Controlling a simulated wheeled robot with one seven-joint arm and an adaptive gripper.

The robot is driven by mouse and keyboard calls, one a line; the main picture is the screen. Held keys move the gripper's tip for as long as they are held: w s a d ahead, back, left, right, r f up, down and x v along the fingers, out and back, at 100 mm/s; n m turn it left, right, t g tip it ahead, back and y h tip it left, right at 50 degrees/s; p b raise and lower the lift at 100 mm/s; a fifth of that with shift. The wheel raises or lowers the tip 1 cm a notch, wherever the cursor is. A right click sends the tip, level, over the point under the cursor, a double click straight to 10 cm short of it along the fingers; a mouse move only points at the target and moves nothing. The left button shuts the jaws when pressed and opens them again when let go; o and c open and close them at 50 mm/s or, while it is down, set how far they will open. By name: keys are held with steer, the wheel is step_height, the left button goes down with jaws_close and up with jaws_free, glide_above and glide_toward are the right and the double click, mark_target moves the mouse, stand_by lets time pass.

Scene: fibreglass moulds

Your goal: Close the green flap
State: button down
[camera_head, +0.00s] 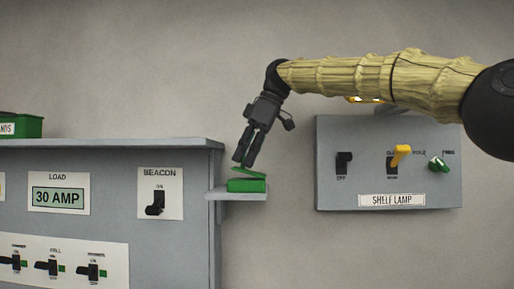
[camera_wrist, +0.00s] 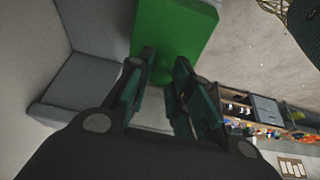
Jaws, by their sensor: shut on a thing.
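The green flap (camera_head: 259,173) is a thin plate, tilted and slightly raised above a green box (camera_head: 247,186) on a small grey ledge. My gripper (camera_head: 244,163) points down from above, with its fingertips at the flap. In the wrist view the flap is a broad green panel (camera_wrist: 178,28) at the top, reaching between the fingertips of my gripper (camera_wrist: 163,62). My gripper is shut on it. The gripped edge is partly hidden by the fingers.
The ledge (camera_head: 222,196) juts from a grey cabinet (camera_head: 110,158) with a BEACON switch (camera_head: 156,203) and a LOAD display (camera_head: 58,197). A SHELF LAMP switch box (camera_head: 355,178) is on the wall at right, below my arm. Bare wall lies between them.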

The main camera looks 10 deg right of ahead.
steer(key=shift+w+a+f+g+h, duration=0.1)
steer(key=shift+a+f+g+h, duration=0.1)
steer(key=shift+a+f+h, duration=0.4)
steer(key=shift+w+a+f+g+h, duration=0.1)
steer(key=shift+a+f+g+h, duration=0.1)
steer(key=shift+h, duration=0.7)
steer(key=shift+f, duration=0.2)
steer(key=c, duration=1.3)
jaws_free()
steer(key=shift+d+r, duration=0.2)
steer(key=shift+r, duration=1.7)
steer(key=shift+d+r, duration=0.2)
steer(key=shift+r, duration=1.65)
